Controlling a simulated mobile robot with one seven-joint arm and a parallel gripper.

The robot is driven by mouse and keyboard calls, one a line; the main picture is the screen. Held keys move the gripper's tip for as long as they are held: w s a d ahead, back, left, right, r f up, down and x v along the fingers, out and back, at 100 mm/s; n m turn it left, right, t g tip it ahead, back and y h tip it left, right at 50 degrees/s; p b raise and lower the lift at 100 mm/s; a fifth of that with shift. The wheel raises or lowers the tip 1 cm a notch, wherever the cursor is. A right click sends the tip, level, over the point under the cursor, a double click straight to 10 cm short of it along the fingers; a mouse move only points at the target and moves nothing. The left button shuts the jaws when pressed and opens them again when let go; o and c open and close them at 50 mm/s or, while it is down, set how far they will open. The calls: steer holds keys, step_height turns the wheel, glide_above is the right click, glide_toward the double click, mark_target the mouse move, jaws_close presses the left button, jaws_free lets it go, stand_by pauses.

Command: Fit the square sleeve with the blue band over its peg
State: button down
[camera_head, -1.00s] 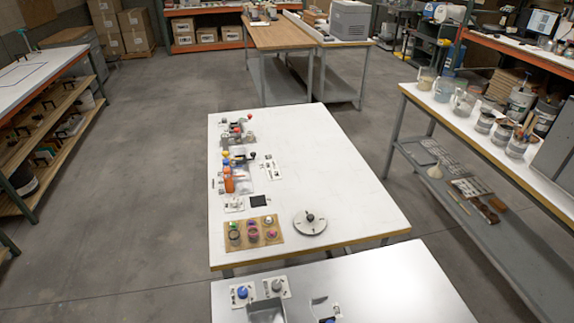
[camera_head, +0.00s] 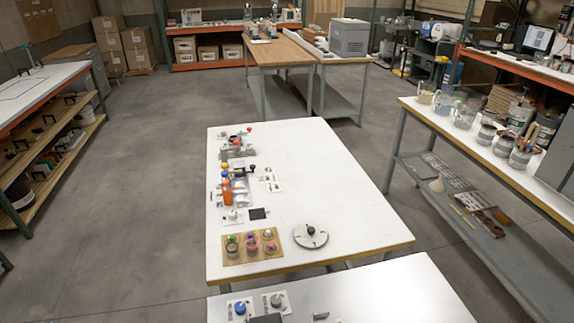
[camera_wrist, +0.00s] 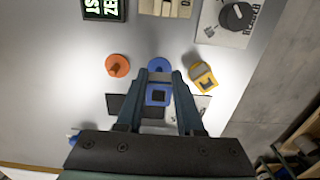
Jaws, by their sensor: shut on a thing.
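In the wrist view my gripper (camera_wrist: 159,84) has its two fingers on either side of a blue square sleeve (camera_wrist: 158,95) with a dark square opening, and is shut on it. A round blue piece (camera_wrist: 158,65) shows just beyond the sleeve, between the fingertips; its lower part is hidden, and I cannot tell whether the two touch. An orange-red round piece with a short post (camera_wrist: 117,66) stands to the left. A yellow piece with a square end (camera_wrist: 203,76) lies to the right. My gripper is not visible in the head view.
A dark flat piece (camera_wrist: 120,103) lies behind the left finger. A dark knob on a white plate (camera_wrist: 237,17) and a black lettered display (camera_wrist: 104,8) are at the far side. The table's right edge is near. In the head view the white table's (camera_head: 340,190) right half is mostly clear.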

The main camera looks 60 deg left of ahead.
steer(key=shift+f+b, duration=1.4)
steer(key=shift+f, duration=0.55)
steer(key=shift+c, duration=2.3)
jaws_free()
steer(key=shift+r, duration=0.15)
step_height(320, 180, up, 13)
